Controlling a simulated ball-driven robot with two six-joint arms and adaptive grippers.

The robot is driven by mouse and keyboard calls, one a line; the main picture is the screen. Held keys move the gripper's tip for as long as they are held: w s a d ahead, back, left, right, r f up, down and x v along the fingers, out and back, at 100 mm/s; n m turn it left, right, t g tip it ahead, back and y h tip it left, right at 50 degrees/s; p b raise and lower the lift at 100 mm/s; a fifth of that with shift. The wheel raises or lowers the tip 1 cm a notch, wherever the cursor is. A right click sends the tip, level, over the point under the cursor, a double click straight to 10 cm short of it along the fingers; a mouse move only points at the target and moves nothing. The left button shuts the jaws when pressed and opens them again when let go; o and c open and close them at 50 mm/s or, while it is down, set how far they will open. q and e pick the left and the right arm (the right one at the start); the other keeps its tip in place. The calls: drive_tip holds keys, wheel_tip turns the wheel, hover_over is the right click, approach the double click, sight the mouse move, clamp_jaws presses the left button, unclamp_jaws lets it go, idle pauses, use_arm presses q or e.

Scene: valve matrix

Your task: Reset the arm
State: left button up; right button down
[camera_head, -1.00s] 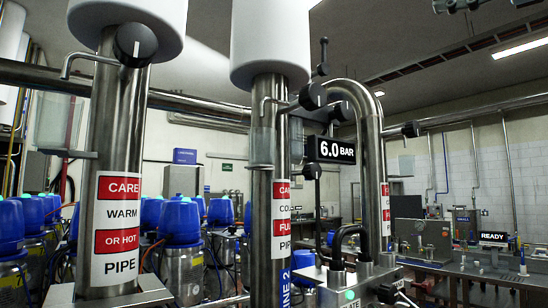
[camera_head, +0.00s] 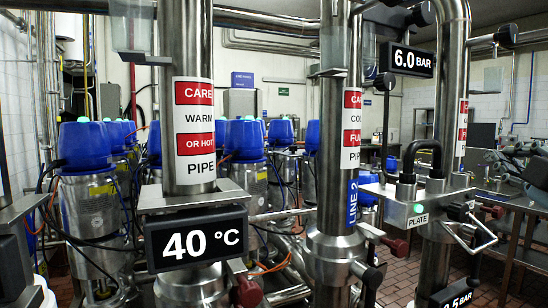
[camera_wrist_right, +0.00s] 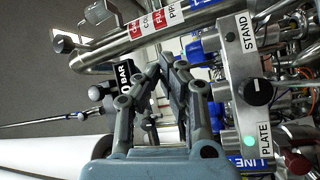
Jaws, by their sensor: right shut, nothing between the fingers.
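In the right wrist view my right gripper (camera_wrist_right: 165,70) is shut and empty, its grey fingers meeting at the tips. Behind it are pipes and a 0 BAR display seen sideways, part of which the fingers hide. My left gripper is not in view.
In the head view, a warm pipe (camera_head: 193,120) rises behind a 40 °C display (camera_head: 195,238). A LINE 2 pipe (camera_head: 338,200) stands in the middle, with a 6.0 BAR display (camera_head: 413,60) to its right. Blue-topped machines (camera_head: 85,146) stand behind. A STAND plate (camera_wrist_right: 245,40) shows in the wrist view.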

drive_tip(key=s+a+f+m+g, duration=0.1)
drive_tip(key=s+f+m+g, duration=0.15)
drive_tip(key=f, duration=0.45)
drive_tip(key=s+f+m+g, duration=0.2)
drive_tip(key=s+f+g, duration=0.1)
drive_tip(key=f, duration=0.4)
drive_tip(key=s+a+f+m+g+y, duration=0.25)
drive_tip(key=s+a+f+g, duration=0.2)
drive_tip(key=s+f, duration=0.5)
drive_tip(key=s+a+f+m+g+y, duration=0.1)
drive_tip(key=s+a+f+m+g, duration=0.3)
drive_tip(key=s+f, duration=0.55)
drive_tip(key=s+d+f+g+b, duration=0.15)
drive_tip(key=f+b, duration=0.35)
drive_tip(key=f, duration=1.2)
drive_tip(key=s+d+f+g+b, duration=0.15)
drive_tip(key=f+b, duration=0.35)
drive_tip(key=f, duration=1.1)
drive_tip(key=s+f+b, duration=0.4)
drive_tip(key=s+f, duration=0.6)
drive_tip(key=f, duration=0.3)
drive_tip(key=s+f+g+b, duration=0.1)
drive_tip(key=s+f+b, duration=0.4)
drive_tip(key=s+f, duration=0.5)
wheel_tip(320, 180, down, 4)
drive_tip(key=shift+d+f, duration=0.1)
drive_tip(key=shift+d, duration=0.1)
drive_tip(key=shift+y, duration=0.25)
